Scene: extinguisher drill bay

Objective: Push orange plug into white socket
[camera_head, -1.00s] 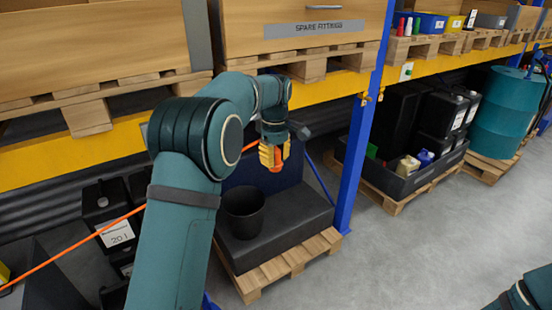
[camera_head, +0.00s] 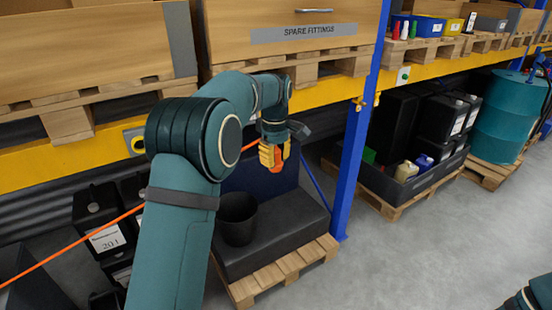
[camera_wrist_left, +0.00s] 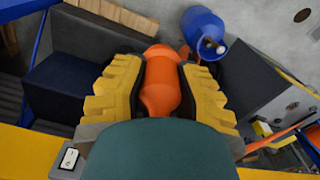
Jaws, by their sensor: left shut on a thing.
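The orange plug (camera_head: 277,164) is between the yellow fingers of my left gripper (camera_head: 272,155). In the left wrist view, the plug (camera_wrist_left: 161,85) fills the gap between the two ridged finger pads, and the gripper (camera_wrist_left: 155,88) is shut on it. The plug hangs in free air, in front of the rack's lower bay. A small white fitting (camera_head: 403,75) with a green spot sits on the yellow beam, right of the blue post. A white plate (camera_wrist_left: 69,158) shows at lower left in the left wrist view. I cannot tell whether either is the white socket. My right gripper is out of view.
A yellow beam (camera_head: 75,153) crosses behind my left arm. A black bucket (camera_head: 238,219) stands on a dark block on a pallet below. A blue post (camera_head: 352,160) stands right of the gripper. An orange cable (camera_head: 70,244) runs across the left.

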